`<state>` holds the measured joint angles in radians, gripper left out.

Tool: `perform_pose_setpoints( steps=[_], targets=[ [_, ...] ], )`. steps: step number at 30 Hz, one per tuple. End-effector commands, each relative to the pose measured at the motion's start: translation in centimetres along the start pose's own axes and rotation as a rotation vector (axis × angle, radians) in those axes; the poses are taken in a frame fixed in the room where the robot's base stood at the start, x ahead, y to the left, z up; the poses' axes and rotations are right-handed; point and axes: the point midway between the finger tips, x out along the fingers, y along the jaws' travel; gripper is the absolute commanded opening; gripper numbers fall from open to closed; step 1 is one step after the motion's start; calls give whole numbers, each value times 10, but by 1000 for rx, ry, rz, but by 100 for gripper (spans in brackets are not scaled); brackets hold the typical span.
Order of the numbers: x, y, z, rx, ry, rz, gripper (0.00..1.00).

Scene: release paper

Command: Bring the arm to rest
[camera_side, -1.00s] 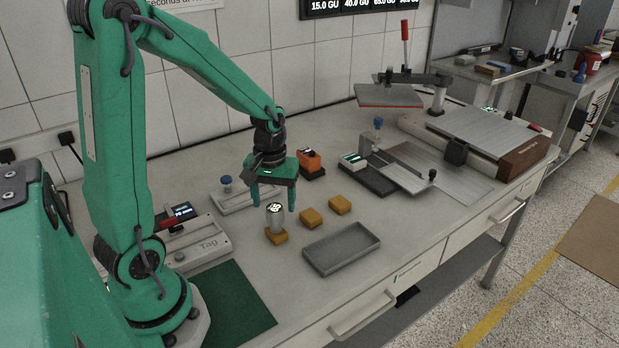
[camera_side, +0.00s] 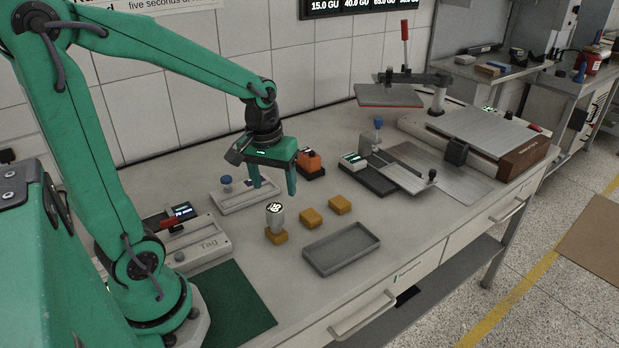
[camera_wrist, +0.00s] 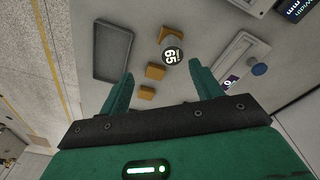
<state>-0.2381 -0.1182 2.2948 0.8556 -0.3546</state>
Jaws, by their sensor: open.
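My gripper (camera_side: 274,190) is open and empty. It hangs above the grey bench top, with its fingertips pointing down and higher than the metal cylinder. It also shows in the wrist view (camera_wrist: 160,71), with its two green fingers spread apart. The metal cylinder (camera_side: 275,215) stands upright on an orange-yellow block (camera_side: 276,236), just below the fingers and apart from them. In the wrist view the cylinder (camera_wrist: 171,48) shows a printed number on its top.
Two more yellow blocks (camera_side: 312,217) (camera_side: 340,204) stand in a row to the right. An empty grey tray (camera_side: 341,250) lies in front. An orange device (camera_side: 309,163) and a grey fixture with a blue knob (camera_side: 240,197) stand behind. A green mat (camera_side: 236,302) lies front left.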

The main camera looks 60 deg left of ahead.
Motion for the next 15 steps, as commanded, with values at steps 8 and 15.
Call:
perform_pose_setpoints(
  steps=[8, 15],
  targets=[
    [-43, 14, 29, 201, 126, 54, 65],
    [-71, 21, 56, 369, 230, 94, 65]
  ],
)
